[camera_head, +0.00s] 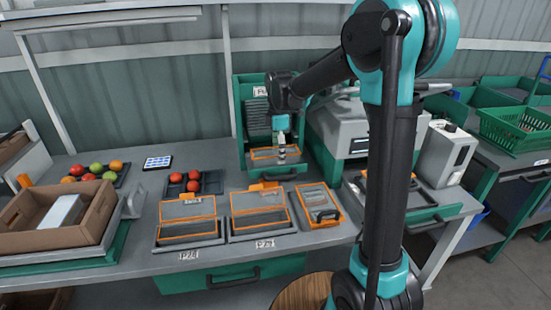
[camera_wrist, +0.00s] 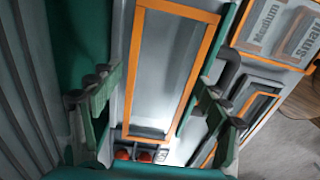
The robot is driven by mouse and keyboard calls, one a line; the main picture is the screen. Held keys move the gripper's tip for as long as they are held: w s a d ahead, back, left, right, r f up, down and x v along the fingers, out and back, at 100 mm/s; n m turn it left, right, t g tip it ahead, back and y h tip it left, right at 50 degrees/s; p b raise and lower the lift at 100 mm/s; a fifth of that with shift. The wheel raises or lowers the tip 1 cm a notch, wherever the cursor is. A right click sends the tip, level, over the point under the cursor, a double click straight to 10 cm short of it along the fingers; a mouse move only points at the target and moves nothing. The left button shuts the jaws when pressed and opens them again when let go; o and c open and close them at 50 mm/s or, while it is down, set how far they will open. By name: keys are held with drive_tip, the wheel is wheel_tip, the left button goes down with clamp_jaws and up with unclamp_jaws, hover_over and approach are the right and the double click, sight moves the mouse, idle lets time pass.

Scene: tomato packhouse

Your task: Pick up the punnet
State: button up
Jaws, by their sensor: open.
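My gripper (camera_head: 282,152) points down in front of the green dispenser (camera_head: 239,115), whose label is only partly readable, over an orange-framed tray (camera_head: 262,154) at its foot. In the wrist view my gripper (camera_wrist: 155,104) is open, its two fingers far apart. An orange-framed pale grey panel (camera_wrist: 172,65) lies between and beyond them. I cannot make out a clear punnet outline inside that frame. Nothing is seen held between the fingers.
Orange-framed trays (camera_head: 188,222) stand along the table front. A cardboard box (camera_head: 75,238) is at left, near tomatoes (camera_head: 115,165) and a small dark tray with red tomatoes (camera_head: 193,186). A grey machine (camera_head: 345,130) stands close on the right of the dispenser.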

drive_tip(key=c, duration=1)
drive_tip(key=shift+r, duration=0.1)
